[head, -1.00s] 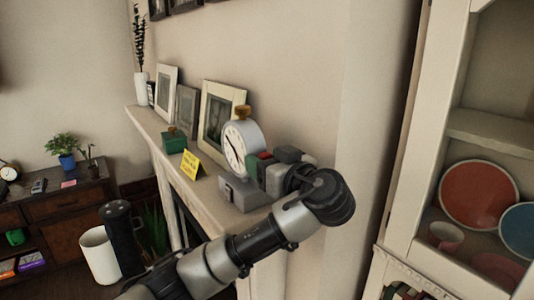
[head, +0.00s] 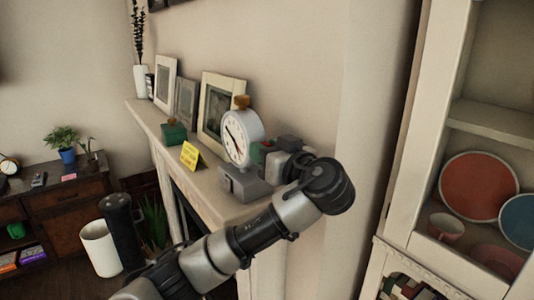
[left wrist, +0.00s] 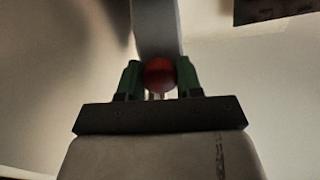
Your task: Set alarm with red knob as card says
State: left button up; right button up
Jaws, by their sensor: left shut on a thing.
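The alarm clock (head: 241,138) with a white face and an orange-brown top stands on a grey base near the right end of the mantel. Its face is turned to the left; its hands show but are too small to read exactly. The yellow card (head: 193,156) stands on the mantel left of the clock; its writing is too small to read. My left gripper (head: 262,154) is at the clock's right side. In the left wrist view its green fingers (left wrist: 160,80) are shut on the round red knob (left wrist: 160,72), one on each side. My right gripper does not show.
A small green box (head: 174,133) and picture frames (head: 217,103) stand on the mantel (head: 211,201). A white cabinet with plates (head: 478,187) is at the right. A dark dresser (head: 68,205) stands at far left.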

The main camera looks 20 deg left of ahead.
pick_arm(q)
jog(key=shift+f+m+b, duration=0.2)
jog(key=shift+m+b, duration=0.6)
jog(key=shift+m, duration=0.3)
jog(key=shift+m+b, duration=0.35)
jog(key=shift+m, duration=0.55)
jog(key=m, duration=0.2)
jog(key=shift+r+m+b, duration=0.1)
jog(key=shift+m+b, duration=0.2)
jog(key=shift+m, duration=1)
jog(key=m, duration=0.3)
jog(key=shift+m, duration=0.3)
jog(key=m+p, duration=0.2)
jog(key=m, duration=0.1)
jog(key=shift+m, duration=0.8)
